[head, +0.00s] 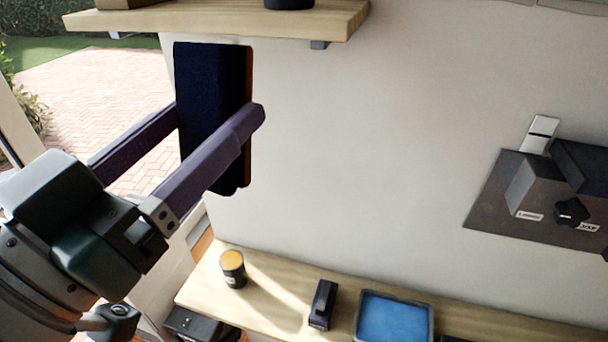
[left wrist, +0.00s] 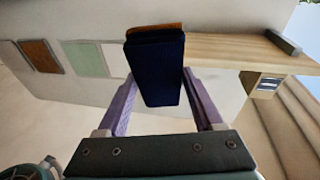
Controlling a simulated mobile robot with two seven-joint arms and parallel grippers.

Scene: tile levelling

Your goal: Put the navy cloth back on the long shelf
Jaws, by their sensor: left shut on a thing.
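The navy cloth (head: 208,85) is a dark blue, upright oblong slab with a thin orange-brown strip along its right side. My left gripper (head: 217,118) is shut on it, one finger on each side, and holds it in the air. Its upper end is close under a wooden shelf (head: 225,22) in the head view; I cannot tell whether they touch. In the left wrist view the navy cloth (left wrist: 157,75) sits between the fingers, with the orange-brown edge at its top. A longer wooden shelf (head: 270,300) runs along the bottom. My right gripper is not in view.
On the lower shelf stand an orange-topped jar (head: 232,268), a small black object (head: 322,304) and a blue-filled tray (head: 394,320). A grey wall panel (head: 490,205) with blocks and a knob is at right. The wall between is clear.

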